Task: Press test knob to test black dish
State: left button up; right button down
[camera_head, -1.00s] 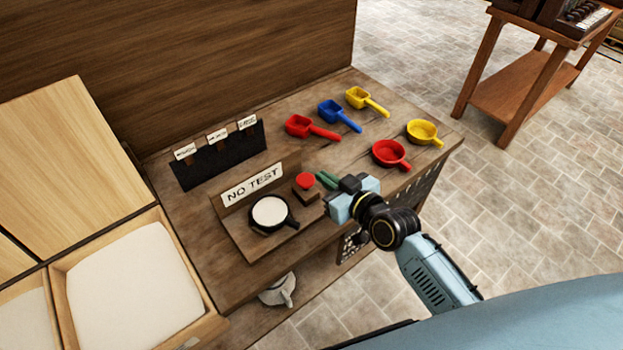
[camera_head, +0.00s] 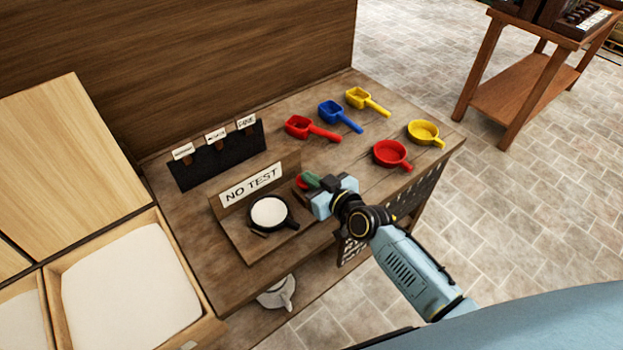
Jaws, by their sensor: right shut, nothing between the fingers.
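The black dish (camera_head: 284,222) holds white powder and sits on the wooden test stand (camera_head: 237,240), below a sign (camera_head: 252,185) that reads NO TEST. The red test knob (camera_head: 299,182) is at the right of the stand, mostly hidden by my right gripper. My left gripper is not in view.
Red (camera_head: 312,129), blue (camera_head: 340,115) and yellow (camera_head: 367,101) scoops lie at the back of the table. A red dish (camera_head: 391,155) and a yellow dish (camera_head: 425,133) stand at the right. A dark labelled rack (camera_head: 218,160) is at the left, beside bins of white powder (camera_head: 130,295).

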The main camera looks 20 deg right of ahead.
jog(key=shift+f+b, duration=1.05)
jog(key=shift+f, duration=0.4)
jog(key=shift+r, duration=0.1)
jog(key=shift+s, duration=0.1)
jog(key=shift+r+p, duration=0.35)
jog(key=shift+p, duration=0.2)
notch_tip(320, 180, up, 4)
jog(key=p, duration=0.3)
jog(key=shift+f, duration=0.25)
jog(key=p+v, duration=0.1)
jog(key=v, duration=0.8)
jog(key=shift+s+d, duration=0.15)
jog(key=shift+s, duration=0.2)
jog(key=shift+r, duration=0.15)
